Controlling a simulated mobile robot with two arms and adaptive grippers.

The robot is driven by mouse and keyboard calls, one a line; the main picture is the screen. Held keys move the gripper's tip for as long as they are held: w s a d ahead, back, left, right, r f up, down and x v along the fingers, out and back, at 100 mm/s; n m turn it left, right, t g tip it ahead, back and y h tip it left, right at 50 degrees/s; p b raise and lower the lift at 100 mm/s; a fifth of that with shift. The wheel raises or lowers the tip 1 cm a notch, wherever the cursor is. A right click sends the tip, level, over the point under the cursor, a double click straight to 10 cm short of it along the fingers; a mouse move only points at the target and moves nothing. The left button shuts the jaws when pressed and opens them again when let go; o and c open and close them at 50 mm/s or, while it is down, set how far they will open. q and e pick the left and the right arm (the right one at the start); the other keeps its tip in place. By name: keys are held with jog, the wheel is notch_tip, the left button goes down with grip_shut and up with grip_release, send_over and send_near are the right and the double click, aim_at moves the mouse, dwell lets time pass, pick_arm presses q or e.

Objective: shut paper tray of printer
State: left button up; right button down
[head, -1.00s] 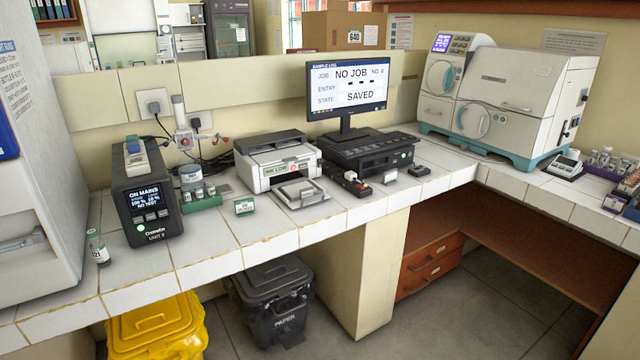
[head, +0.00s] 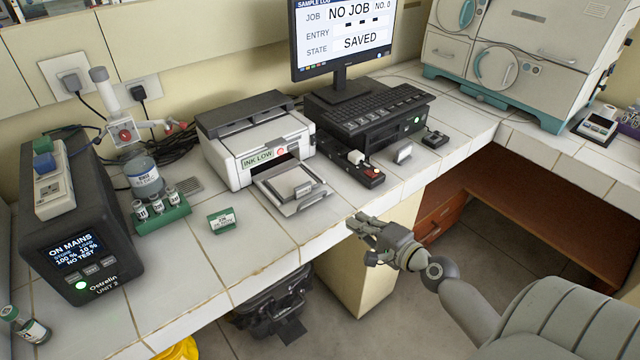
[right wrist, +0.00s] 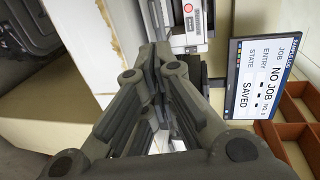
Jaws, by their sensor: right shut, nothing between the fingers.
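The printer (head: 258,138) is a white and dark-grey box on the tiled bench, with an "INK LOW" label on its front. Its paper tray (head: 291,187) sticks out of the front toward the bench edge, with a light block lying on it. My right gripper (head: 356,224) is shut and empty, in front of the bench edge, to the right of and nearer than the tray, apart from it. In the right wrist view the shut fingers (right wrist: 155,55) point toward the printer (right wrist: 190,15), which they partly cover. My left gripper is not in view.
A black docking unit with keyboard (head: 368,113) and a monitor (head: 343,38) stand right of the printer. A black switch strip (head: 350,167) lies beside the tray. A green-white card (head: 221,221) and vial rack (head: 161,214) stand to the left. Bench in front of the tray is clear.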

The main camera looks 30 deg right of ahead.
jog(key=p, duration=0.1)
send_near(318, 196)
jog(key=x, duration=0.6)
jog(key=shift+w+f, duration=0.1)
jog(key=shift+w, duration=0.1)
jog(key=shift+w+f, duration=0.1)
jog(key=shift+w, duration=0.25)
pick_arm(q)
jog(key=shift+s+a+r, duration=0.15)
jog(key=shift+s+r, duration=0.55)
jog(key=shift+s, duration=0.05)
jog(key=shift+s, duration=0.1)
pick_arm(e)
jog(key=shift+w, duration=0.15)
